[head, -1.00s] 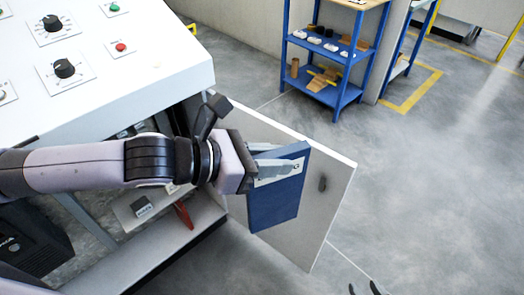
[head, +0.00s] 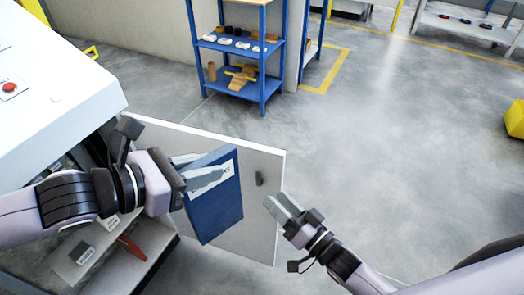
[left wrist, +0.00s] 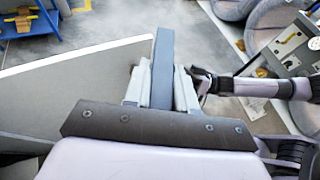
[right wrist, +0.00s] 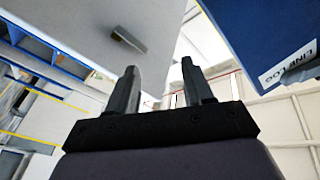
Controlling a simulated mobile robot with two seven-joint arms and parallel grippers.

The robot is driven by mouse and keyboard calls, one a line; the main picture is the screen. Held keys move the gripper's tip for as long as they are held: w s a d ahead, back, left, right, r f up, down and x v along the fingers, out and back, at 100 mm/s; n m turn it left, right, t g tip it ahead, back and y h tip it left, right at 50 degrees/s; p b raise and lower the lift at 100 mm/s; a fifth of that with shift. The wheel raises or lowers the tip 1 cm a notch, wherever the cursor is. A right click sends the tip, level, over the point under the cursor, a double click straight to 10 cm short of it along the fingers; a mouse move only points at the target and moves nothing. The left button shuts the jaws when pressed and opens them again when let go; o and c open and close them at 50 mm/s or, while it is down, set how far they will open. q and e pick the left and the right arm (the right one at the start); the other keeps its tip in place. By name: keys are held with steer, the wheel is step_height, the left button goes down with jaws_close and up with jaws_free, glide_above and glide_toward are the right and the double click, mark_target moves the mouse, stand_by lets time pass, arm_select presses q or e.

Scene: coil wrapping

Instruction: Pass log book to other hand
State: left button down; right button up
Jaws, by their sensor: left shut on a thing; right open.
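The log book (head: 216,212) is a blue book with a white label, held upright and slightly tilted in front of the open cabinet door. My left gripper (head: 205,178) is shut on its upper part, with one finger across the label. In the left wrist view the book (left wrist: 163,70) shows edge-on between the fingers (left wrist: 160,88). My right gripper (head: 283,207) is open and empty, to the right of the book and apart from it. In the right wrist view the book (right wrist: 262,35) is at the upper right, outside the open fingers (right wrist: 158,85).
The open cabinet door (head: 262,220) with a dark handle (head: 259,179) stands behind the book and close to both grippers. The white control console (head: 50,100) is at the left. A blue shelf rack (head: 240,70) stands at the back.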

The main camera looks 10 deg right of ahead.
mark_target(212, 184)
steer(key=w+d+r+n+g+y, duration=0.1)
steer(key=w+r+n+g+y, duration=0.2)
steer(key=r+n+g+y, duration=0.5)
steer(key=w+r+n+g+y, duration=0.45)
steer(key=r+g, duration=0.25)
steer(key=g, duration=0.2)
steer(key=s+a+n+g+h, duration=0.2)
steer(key=s+a+n, duration=0.1)
steer(key=a+n, duration=0.1)
steer(key=s+a+n+g+h, duration=0.2)
steer(key=s+a+n+g, duration=0.1)
steer(key=a, duration=0.3)
steer(key=s+a+f+n+g+h, duration=0.1)
steer(key=s+a+n+g+h, duration=0.1)
steer(key=a+n, duration=0.3)
steer(key=shift+s+g, duration=0.45)
steer(key=shift+g, duration=0.15)
steer(key=shift+c, duration=0.3)
jaws_close()
arm_select(q)
steer(key=c, duration=0.8)
jaws_free()
steer(key=shift+c, duration=0.2)
steer(key=shift+a+r, duration=0.1)
